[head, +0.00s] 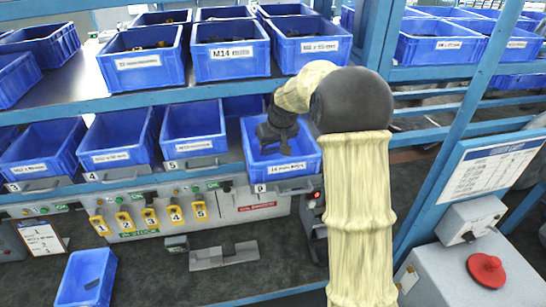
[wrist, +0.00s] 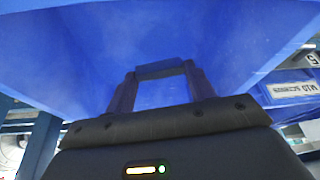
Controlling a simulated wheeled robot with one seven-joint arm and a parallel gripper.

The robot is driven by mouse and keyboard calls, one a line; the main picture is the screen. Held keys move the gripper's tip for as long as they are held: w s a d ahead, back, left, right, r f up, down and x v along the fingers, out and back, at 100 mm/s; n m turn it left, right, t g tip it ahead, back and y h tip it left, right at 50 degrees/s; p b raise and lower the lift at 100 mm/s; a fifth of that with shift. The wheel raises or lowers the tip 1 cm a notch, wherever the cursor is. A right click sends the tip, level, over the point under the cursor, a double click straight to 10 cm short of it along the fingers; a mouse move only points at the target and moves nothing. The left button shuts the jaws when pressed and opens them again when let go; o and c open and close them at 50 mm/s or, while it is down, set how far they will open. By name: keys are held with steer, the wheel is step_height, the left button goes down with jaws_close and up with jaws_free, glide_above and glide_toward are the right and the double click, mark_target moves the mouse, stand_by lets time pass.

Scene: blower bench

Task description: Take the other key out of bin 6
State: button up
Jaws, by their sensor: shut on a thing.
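Bin 6 (head: 307,162) is a blue bin pulled forward on the lower shelf, with a white label on its front and a number plate below. My gripper (head: 272,146) reaches down into it from above. In the wrist view my gripper (wrist: 160,78) is shut on a short dark bar, the key (wrist: 160,69), which spans between the two fingertips. The blue bin walls surround it there. Whether the key touches the bin floor I cannot tell. Another dark key-like piece (head: 93,284) lies in a blue tray (head: 70,297) at the lower left.
Blue bins (head: 193,143) stand left of bin 6, and the upper shelf with more bins (head: 230,68) hangs above. A blue upright (head: 455,140) stands to the right.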

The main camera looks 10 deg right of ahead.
step_height(320, 180, up, 6)
steer(key=b, duration=0.1)
steer(key=shift+r, duration=0.15)
stand_by(0.5)
